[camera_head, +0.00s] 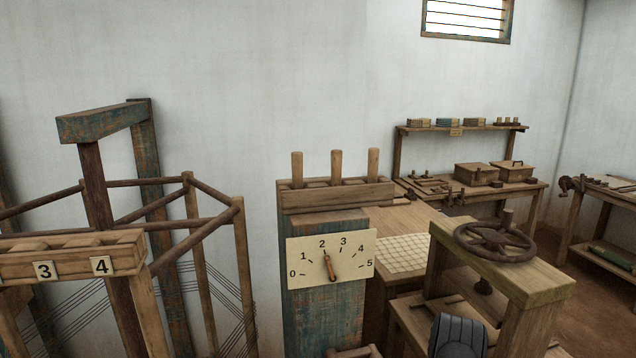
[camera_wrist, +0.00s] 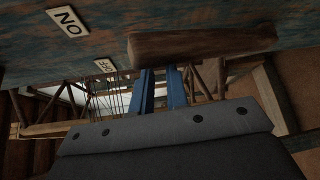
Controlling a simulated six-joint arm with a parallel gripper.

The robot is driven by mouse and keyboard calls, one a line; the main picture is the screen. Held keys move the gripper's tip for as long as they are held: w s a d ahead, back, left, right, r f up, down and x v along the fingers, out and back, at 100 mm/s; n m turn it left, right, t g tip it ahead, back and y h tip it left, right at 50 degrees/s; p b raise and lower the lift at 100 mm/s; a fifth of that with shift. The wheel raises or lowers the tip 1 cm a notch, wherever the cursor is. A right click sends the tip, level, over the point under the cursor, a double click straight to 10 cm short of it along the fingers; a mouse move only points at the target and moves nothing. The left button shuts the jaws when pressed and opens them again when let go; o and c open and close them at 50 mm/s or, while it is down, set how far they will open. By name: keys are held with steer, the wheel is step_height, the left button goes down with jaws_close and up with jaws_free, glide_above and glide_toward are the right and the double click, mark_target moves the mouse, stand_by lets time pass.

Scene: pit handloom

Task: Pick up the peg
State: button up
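Three upright wooden pegs, left (camera_head: 297,166), middle (camera_head: 336,166) and right (camera_head: 373,163), stand in a slotted wooden rack (camera_head: 338,198) on top of a blue-painted post in the head view. In the wrist view my gripper (camera_wrist: 162,72) shows two blue fingers with a gap between them and nothing seen in the gap. A thick brown wooden bar (camera_wrist: 200,43) lies across just beyond the fingertips; I cannot tell whether they touch it or what it belongs to. My fingers do not show in the head view.
A numbered dial (camera_head: 350,258) with a wooden pointer is on the post below the rack. A handwheel (camera_head: 495,242) sits on a beam to the right. A frame with plates 3 and 4 (camera_head: 75,258) stands left. An upside-down ON plate (camera_wrist: 67,21) is in the wrist view.

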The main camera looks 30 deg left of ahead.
steer(key=o, duration=0.3)
steer(key=shift+w+d, duration=0.15)
steer(key=shift+w, duration=0.15)
